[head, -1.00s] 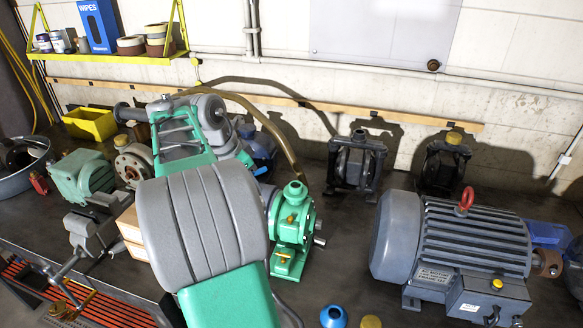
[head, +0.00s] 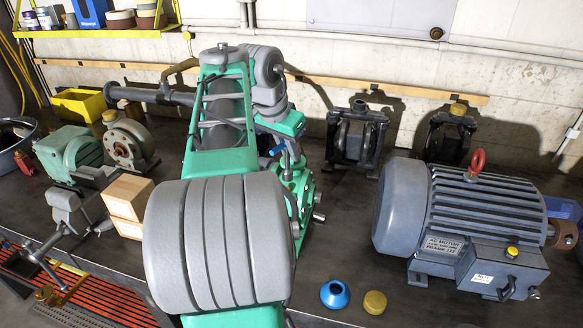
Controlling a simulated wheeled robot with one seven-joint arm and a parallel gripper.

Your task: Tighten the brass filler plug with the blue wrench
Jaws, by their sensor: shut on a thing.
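The green pump (head: 306,192) stands on the bench, partly hidden behind my arm. Its brass filler plug, on the upper front of the pump a second ago, is covered by my arm and gripper. My gripper (head: 288,172) points down close over the pump and is shut. A short blue piece (head: 275,151) sticks out to the left of the gripper, which looks like the blue wrench held in it. The rest of the wrench is hidden. I cannot tell whether the wrench touches the plug.
A large grey motor (head: 465,225) with a red lifting eye stands on the right. A blue funnel-like part (head: 335,293) and a brass-coloured cap (head: 375,302) lie at the front. Two dark pumps (head: 355,140) stand behind. Cardboard boxes (head: 125,207) and a vise (head: 75,213) are left.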

